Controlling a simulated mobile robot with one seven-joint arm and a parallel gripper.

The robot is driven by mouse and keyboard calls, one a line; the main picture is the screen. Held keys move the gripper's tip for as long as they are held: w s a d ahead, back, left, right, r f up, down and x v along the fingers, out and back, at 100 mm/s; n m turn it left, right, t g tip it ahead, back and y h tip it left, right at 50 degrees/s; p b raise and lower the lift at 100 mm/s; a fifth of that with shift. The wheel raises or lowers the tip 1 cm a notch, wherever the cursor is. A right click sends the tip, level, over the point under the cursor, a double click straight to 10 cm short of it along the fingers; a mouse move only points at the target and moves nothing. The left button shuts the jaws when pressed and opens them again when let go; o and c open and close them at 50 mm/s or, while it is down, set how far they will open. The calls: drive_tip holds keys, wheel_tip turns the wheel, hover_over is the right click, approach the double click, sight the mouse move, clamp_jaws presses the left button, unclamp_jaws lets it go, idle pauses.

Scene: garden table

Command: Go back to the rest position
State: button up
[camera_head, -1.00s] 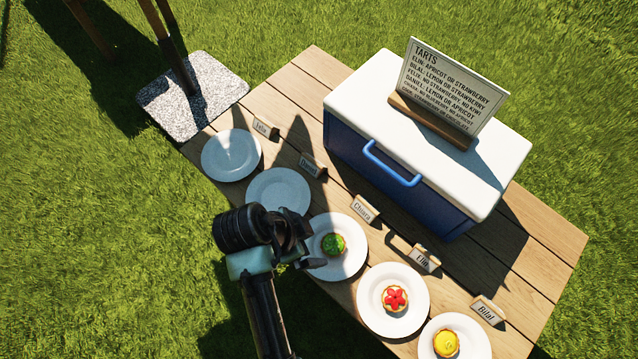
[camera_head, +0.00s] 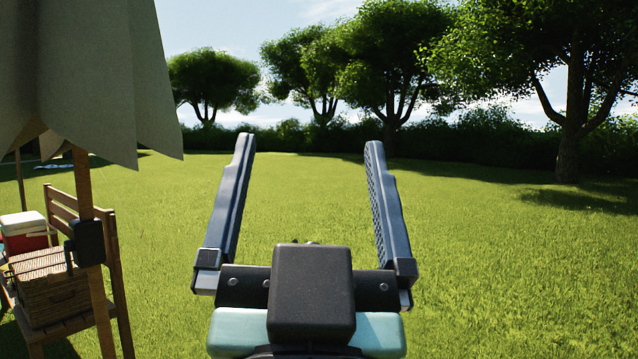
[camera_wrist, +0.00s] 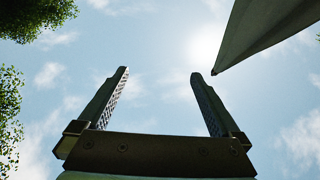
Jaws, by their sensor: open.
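My gripper (camera_head: 311,170) is raised in front of the head camera, with its two fingers wide apart and nothing between them. In the wrist view my gripper (camera_wrist: 160,78) points up at the sky, also open and empty. The table with the plates and tarts is not in either view now.
A parasol (camera_head: 75,75) on a wooden pole stands at the left; its canopy edge (camera_wrist: 270,30) also shows in the wrist view. A wooden chair (camera_head: 115,270) holds a wicker basket (camera_head: 45,290), with a red and white cooler (camera_head: 24,232) behind. Open lawn (camera_head: 480,250) stretches ahead to trees.

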drive_tip(key=shift+n+t, duration=0.4)
drive_tip(key=shift+t, duration=0.4)
drive_tip(key=s+r, duration=0.3)
drive_tip(key=shift+s+d+r, duration=0.2)
drive_tip(key=shift+d, duration=0.1)
drive_tip(key=shift+r, duration=0.1)
